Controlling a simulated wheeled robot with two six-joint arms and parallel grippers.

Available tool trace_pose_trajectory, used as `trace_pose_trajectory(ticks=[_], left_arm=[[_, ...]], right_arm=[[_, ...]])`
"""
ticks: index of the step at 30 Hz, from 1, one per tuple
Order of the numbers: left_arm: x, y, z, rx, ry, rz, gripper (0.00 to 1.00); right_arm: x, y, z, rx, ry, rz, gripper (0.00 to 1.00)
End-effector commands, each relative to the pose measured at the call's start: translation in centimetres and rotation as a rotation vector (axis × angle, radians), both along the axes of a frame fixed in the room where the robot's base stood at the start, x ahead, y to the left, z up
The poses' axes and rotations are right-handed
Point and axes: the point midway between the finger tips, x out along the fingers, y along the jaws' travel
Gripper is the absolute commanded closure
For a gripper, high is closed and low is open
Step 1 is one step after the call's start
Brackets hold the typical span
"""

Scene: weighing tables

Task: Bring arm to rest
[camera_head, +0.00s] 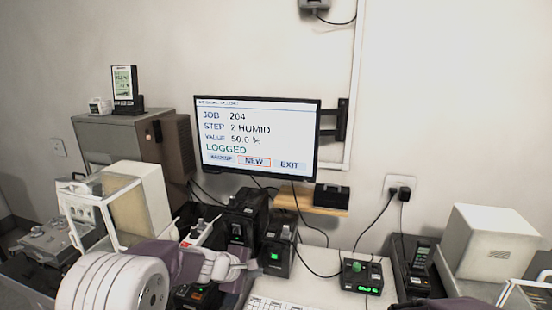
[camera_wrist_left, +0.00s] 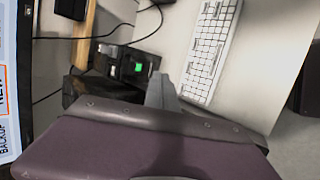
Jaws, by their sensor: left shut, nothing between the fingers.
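My left arm comes in from the lower left in the head view. Its gripper (camera_head: 243,266) is over the table behind the keyboard, small and partly blended with the wrist. In the left wrist view the gripper's fingers (camera_wrist_left: 161,90) are together and empty, between the black device with a green display and the white keyboard (camera_wrist_left: 212,45). The monitor (camera_head: 256,137) reads job 204, step 2 humid, value 50.0 %, logged, with NEW outlined in orange.
A glass-sided balance (camera_head: 105,213) stands close behind my left arm. A white balance (camera_head: 493,243) is at the right. Cables cross the table.

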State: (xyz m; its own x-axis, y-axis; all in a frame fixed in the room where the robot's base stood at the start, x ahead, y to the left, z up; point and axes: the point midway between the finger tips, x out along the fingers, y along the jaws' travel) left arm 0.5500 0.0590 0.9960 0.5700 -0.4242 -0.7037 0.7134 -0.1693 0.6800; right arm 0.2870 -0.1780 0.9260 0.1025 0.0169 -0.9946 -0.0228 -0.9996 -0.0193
Motion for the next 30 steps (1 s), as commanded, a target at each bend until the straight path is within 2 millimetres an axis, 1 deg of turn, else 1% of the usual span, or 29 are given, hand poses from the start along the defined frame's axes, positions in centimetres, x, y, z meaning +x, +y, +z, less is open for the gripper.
trace_pose_trajectory(ticks=[1,2,3,5,6,9,12,14,17,30], left_arm=[[-3.2,1.1,0.6,0.101,-0.007,-0.097,1.0],[-5.4,1.8,0.4,0.173,-0.005,-0.17,1.0],[-8.4,2.9,-0.1,0.27,0.003,-0.271,1.0],[-12.9,4.6,-1.2,0.414,0.025,-0.432,1.0],[-15.8,5.9,-2.1,0.501,0.044,-0.54,1.0],[-21.7,8.7,-4.5,0.675,0.104,-0.791,1.0],[-25.4,10.7,-6.3,0.77,0.163,-0.98,1.0],[-26.2,11.4,-6.7,0.805,0.177,-1.048,1.0],[-26.3,12.0,-6.7,0.833,0.177,-1.092,1.0],[-26.3,11.9,-6.7,0.833,0.176,-1.094,1.0]], right_arm=[[0.0,0.0,0.2,0.0,0.0,0.0,0.5],[0.0,0.0,0.2,0.0,0.0,0.0,0.5],[0.0,0.0,0.2,0.0,0.0,0.0,0.5],[0.0,0.0,0.3,0.0,0.0,0.0,0.5],[0.0,0.0,0.3,0.0,0.0,0.0,0.5],[0.0,0.0,0.3,0.0,0.0,0.0,0.5],[0.0,0.0,0.3,0.0,0.0,0.0,0.5],[0.0,0.0,0.3,0.0,0.0,0.0,0.5],[0.0,0.0,0.3,0.0,0.0,0.0,0.5],[0.0,0.0,0.3,0.0,0.0,0.0,0.5]])
